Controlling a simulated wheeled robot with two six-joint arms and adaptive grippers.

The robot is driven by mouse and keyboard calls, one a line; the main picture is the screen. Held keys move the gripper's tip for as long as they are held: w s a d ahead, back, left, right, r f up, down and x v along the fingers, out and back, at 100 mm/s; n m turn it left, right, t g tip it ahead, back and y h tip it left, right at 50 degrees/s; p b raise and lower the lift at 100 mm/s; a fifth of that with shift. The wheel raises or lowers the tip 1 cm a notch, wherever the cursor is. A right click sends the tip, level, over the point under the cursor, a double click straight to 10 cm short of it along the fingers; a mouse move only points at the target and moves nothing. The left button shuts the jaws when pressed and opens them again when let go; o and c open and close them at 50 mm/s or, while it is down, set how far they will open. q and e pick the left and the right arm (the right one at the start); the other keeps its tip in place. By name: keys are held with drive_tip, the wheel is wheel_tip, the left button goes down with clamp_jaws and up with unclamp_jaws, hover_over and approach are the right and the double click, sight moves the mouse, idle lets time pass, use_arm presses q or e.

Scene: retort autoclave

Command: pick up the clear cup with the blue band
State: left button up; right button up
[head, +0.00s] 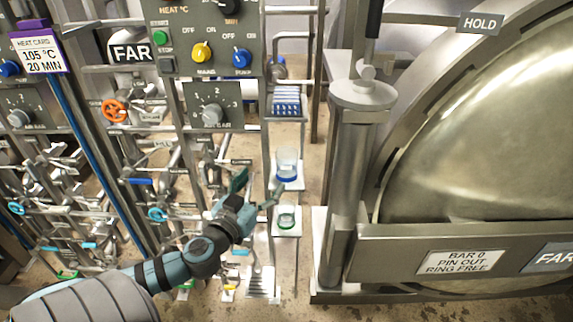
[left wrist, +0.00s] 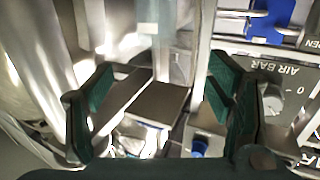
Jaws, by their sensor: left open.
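The clear cup with the blue band (head: 287,164) stands upright on a small pale shelf in the middle of the head view. A clear cup with a green band (head: 287,217) stands on a nearer, lower shelf. My left gripper (head: 256,190) is open, its fingers apart, just left of and nearer than the blue-banded cup, not visibly touching it. In the left wrist view the green finger pads (left wrist: 160,98) are wide apart with nothing gripped. I cannot clearly make out the cup there. My right gripper is not in view.
A control panel (head: 210,38) with knobs and pipework with valves fill the left side. A thick metal post (head: 350,170) and the large round autoclave door (head: 480,130) stand to the right. A blue rack (head: 287,103) sits behind the cups.

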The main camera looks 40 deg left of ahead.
sight(279, 159)
use_arm(q)
drive_tip(key=p+x, duration=0.1)
drive_tip(key=x, duration=0.7)
drive_tip(key=shift+w, duration=0.1)
drive_tip(key=x, duration=0.1)
drive_tip(key=p+x, duration=0.1)
drive_tip(key=x, duration=0.1)
drive_tip(key=p+x, duration=0.1)
drive_tip(key=x, duration=0.1)
drive_tip(key=shift+w+d+r, duration=0.15)
drive_tip(key=shift+d+r, duration=0.2)
drive_tip(key=shift+d, duration=0.05)
drive_tip(key=shift+w+a+f, duration=0.1)
drive_tip(key=shift+w+f, duration=0.15)
drive_tip(key=shift+w, duration=0.05)
drive_tip(key=c, duration=0.4)
drive_tip(key=shift+s, duration=0.1)
drive_tip(key=c, duration=0.8)
drive_tip(key=shift+r, duration=0.1)
